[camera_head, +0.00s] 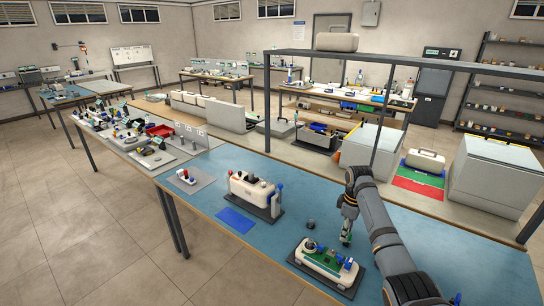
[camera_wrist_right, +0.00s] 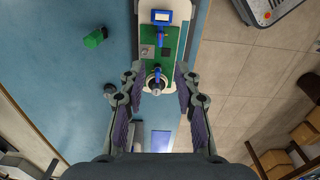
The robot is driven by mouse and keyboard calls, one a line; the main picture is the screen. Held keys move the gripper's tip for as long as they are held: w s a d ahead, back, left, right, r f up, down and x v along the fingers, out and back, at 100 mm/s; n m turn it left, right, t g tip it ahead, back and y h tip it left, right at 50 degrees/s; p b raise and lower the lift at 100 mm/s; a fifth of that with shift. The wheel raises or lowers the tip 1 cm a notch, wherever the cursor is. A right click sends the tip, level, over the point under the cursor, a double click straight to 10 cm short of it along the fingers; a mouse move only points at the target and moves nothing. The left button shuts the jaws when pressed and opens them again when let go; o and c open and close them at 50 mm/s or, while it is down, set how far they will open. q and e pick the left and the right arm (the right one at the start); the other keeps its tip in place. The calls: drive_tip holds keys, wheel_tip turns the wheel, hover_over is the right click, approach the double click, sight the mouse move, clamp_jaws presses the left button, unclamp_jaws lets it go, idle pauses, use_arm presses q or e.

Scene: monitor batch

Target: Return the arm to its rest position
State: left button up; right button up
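My right arm comes in from the lower right in the head view, bent at the elbow. Its gripper (camera_head: 347,222) points down over the blue worktable (camera_head: 420,245), near the cream device with a green board (camera_head: 325,265). In the right wrist view the gripper (camera_wrist_right: 158,88) is open. The device's green board (camera_wrist_right: 170,45) shows beyond and between the fingers, with a round knob (camera_wrist_right: 158,80) between the fingertips. No object is seen held. My left gripper is not in view.
A second cream device (camera_head: 250,188) stands on a dark base, beside a blue pad (camera_head: 235,220). A small grey ball (camera_head: 310,224) lies between the devices. A green block (camera_wrist_right: 95,38) lies on the table. A dark overhead frame (camera_head: 400,62) and white boxes (camera_head: 495,175) stand behind.

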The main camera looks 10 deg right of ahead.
drive_tip(key=s+a+f+m+t+h, duration=0.1)
drive_tip(key=s+a+f+m, duration=0.1)
drive_tip(key=s+a+f, duration=0.4)
drive_tip(key=s+a+f+m+t, duration=0.1)
drive_tip(key=s+a+f, duration=0.25)
drive_tip(key=s, duration=0.45)
drive_tip(key=s+a+r+m+t, duration=0.1)
drive_tip(key=s+a+r+m, duration=0.1)
drive_tip(key=s, duration=0.5)
drive_tip(key=s+a+r+m+t, duration=0.1)
drive_tip(key=s+a+r+m, duration=0.2)
drive_tip(key=s, duration=0.5)
drive_tip(key=s+d+f+g+b, duration=0.1)
drive_tip(key=d+f, duration=0.1)
drive_tip(key=f, duration=1.4)
drive_tip(key=s+d+f+g+b, duration=0.1)
drive_tip(key=s+f, duration=0.1)
drive_tip(key=f, duration=1.4)
drive_tip(key=s+d+f+b, duration=0.1)
drive_tip(key=s+f, duration=1.4)
drive_tip(key=s, duration=0.2)
drive_tip(key=shift+g, duration=0.4)
